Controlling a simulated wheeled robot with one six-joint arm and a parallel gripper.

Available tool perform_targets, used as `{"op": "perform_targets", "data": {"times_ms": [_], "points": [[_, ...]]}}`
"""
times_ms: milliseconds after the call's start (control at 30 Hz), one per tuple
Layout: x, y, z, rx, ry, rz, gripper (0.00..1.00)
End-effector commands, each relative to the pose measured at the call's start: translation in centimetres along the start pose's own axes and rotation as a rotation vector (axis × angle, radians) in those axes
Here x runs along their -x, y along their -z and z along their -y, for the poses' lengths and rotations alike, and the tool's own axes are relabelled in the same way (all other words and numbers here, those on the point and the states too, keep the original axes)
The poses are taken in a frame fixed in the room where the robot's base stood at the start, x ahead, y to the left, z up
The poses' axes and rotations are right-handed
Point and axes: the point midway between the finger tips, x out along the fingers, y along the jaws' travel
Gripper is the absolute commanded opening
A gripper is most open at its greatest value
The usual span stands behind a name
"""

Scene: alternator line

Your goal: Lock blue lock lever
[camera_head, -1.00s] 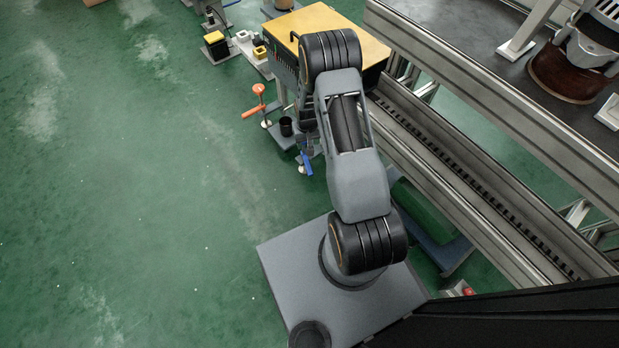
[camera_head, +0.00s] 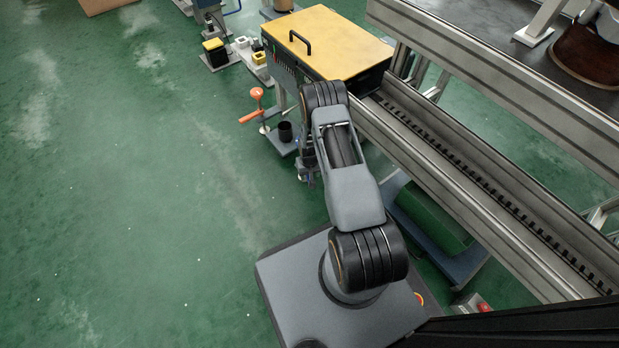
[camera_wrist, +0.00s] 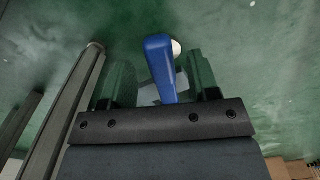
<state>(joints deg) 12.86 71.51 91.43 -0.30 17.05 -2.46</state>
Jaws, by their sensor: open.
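The blue lock lever (camera_wrist: 160,62) shows in the wrist view, standing up between the two fingers of my gripper (camera_wrist: 160,85). The fingers are open, one on each side of the lever. In the head view my arm hides most of the lever and my gripper.
An orange-handled lever (camera_head: 250,116) stands left of my arm, beside a small black cup (camera_head: 285,131). A yellow-topped cabinet (camera_head: 330,45) stands beyond. A metal conveyor rail (camera_head: 480,180) runs along the right. The green floor (camera_head: 120,200) at left is open.

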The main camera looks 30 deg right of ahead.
Motion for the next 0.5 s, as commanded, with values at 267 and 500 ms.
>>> {"op": "perform_targets", "data": {"times_ms": [267, 500], "points": [[-1.38, 0.02, 0.00, 0.000, 0.000, -0.001, 0.55], [-1.38, 0.00, 0.00, 0.000, 0.000, 0.000, 0.55]]}}
